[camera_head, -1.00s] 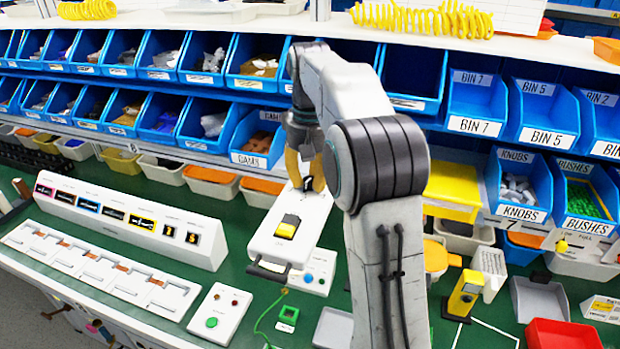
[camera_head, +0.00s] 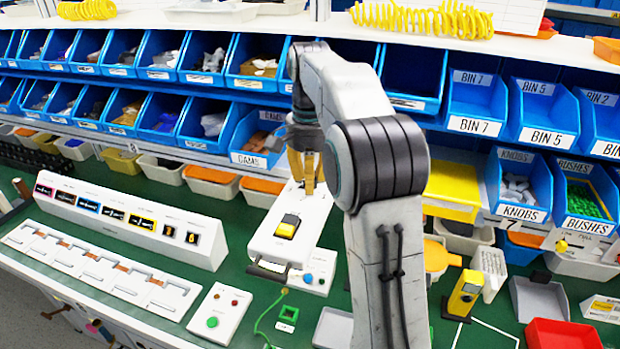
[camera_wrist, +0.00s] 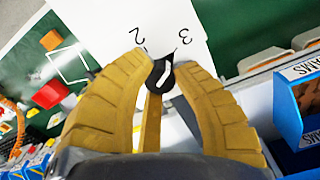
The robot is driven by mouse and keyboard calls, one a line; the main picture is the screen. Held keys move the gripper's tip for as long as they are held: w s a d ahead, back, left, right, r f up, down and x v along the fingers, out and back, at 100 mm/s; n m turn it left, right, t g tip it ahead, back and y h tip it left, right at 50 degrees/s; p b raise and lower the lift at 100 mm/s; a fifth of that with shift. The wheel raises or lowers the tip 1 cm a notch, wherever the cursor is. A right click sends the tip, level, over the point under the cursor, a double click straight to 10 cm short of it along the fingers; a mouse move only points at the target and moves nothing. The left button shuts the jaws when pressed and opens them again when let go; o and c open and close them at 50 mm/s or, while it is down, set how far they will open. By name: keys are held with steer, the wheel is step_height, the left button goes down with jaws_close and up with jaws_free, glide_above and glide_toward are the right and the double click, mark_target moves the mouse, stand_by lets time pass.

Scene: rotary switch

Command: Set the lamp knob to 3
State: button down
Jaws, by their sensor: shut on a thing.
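The lamp knob (camera_wrist: 163,72) is black with a white pointer line and sits on a white panel (camera_wrist: 180,22) in the wrist view. The panel is printed with a 2 (camera_wrist: 136,33) and a 3 (camera_wrist: 187,39), each with a tick. The white line leans toward the tick of the 3; exact alignment is hard to tell. My gripper (camera_wrist: 165,70) has its yellow fingers on both sides of the knob, shut on it. In the head view my gripper (camera_head: 308,184) points down at the far end of the white box (camera_head: 268,238); the knob is hidden there.
The box carries a yellow switch (camera_head: 287,226) and a dark handle at its near end. A small panel with buttons (camera_head: 318,270) stands right beside it. Blue bins (camera_head: 258,140) rise close behind my gripper. Green bench top shows left of the box.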

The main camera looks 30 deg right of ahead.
steer(key=shift+f+m, duration=0.15)
steer(key=shift+m, duration=0.15)
stand_by(0.4)
steer(key=c, duration=0.9)
jaws_free()
steer(key=shift+c, duration=0.2)
steer(key=shift+r, duration=3.8)
